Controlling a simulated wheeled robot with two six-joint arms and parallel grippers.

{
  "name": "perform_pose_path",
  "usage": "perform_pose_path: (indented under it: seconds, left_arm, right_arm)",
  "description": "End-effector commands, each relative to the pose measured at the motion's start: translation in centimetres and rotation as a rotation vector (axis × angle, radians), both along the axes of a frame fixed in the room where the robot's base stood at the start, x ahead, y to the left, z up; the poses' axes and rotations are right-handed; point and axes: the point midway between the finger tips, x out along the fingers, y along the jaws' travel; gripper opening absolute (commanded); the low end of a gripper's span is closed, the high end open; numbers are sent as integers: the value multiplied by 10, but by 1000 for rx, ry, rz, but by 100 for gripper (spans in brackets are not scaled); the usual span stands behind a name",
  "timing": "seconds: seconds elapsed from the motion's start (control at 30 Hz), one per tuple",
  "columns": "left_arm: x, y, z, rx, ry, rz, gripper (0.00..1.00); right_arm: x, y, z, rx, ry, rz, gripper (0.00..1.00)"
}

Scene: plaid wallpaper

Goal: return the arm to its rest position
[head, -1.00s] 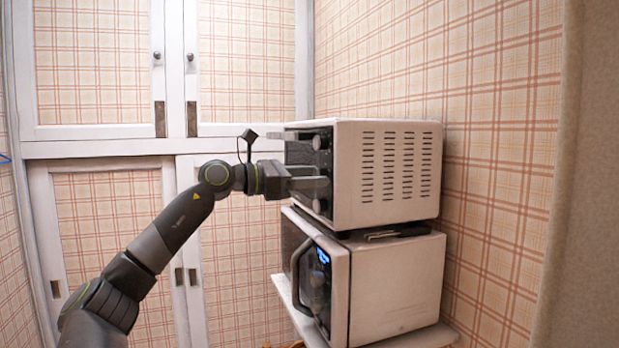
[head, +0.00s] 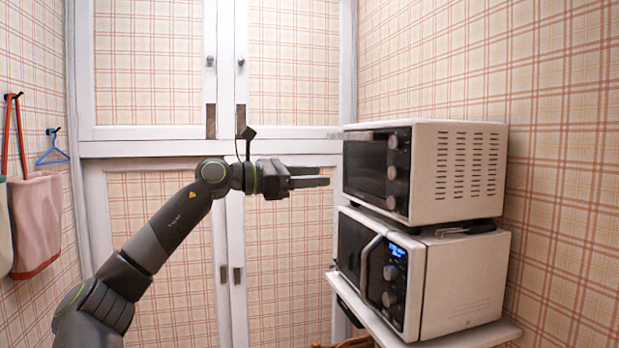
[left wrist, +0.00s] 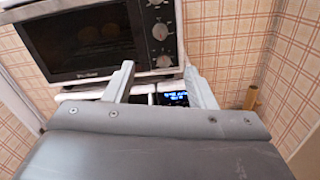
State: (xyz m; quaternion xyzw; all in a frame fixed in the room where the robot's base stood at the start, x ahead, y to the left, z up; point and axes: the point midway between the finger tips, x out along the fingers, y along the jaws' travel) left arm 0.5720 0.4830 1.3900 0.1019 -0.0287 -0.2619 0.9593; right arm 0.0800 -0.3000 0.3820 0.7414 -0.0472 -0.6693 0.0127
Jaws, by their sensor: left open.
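My left arm comes in from the lower left of the head view, raised and stretched toward the right. Its gripper (head: 310,177) is open and empty, with its fingertips a little left of the toaster oven (head: 456,172) and apart from it. In the left wrist view the two open fingers (left wrist: 158,88) point toward the front of the toaster oven (left wrist: 84,75), with nothing between them. My right arm and gripper are not in view.
The toaster oven stands on a microwave (head: 463,282) with a lit blue display, on a white shelf (head: 455,338). White cupboards with plaid panels (head: 292,62) stand behind the arm. A pink bag (head: 37,222) and a blue hanger (head: 52,152) hang at the left.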

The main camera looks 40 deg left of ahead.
Motion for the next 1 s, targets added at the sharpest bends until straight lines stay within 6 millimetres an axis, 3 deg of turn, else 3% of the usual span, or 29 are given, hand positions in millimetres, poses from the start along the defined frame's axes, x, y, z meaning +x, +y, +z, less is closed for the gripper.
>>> perform_pose_path:
  seconds: [0.43, 0.57, 0.67, 0.8, 1.0]
  left_arm:
    - [1, 0, -2, -7, 2, 0, 50]
    - [18, 8, -28, -127, 42, -5, 50]
    - [44, 22, -78, -346, 112, 1, 50]
    - [76, 50, -175, -728, 233, 56, 50]
    - [88, 83, -325, -1199, 378, 204, 50]
  right_arm:
    - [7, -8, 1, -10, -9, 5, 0]
    - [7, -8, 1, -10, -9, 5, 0]
    - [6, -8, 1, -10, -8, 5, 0]
    - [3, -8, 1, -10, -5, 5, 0]
    - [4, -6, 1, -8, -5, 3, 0]
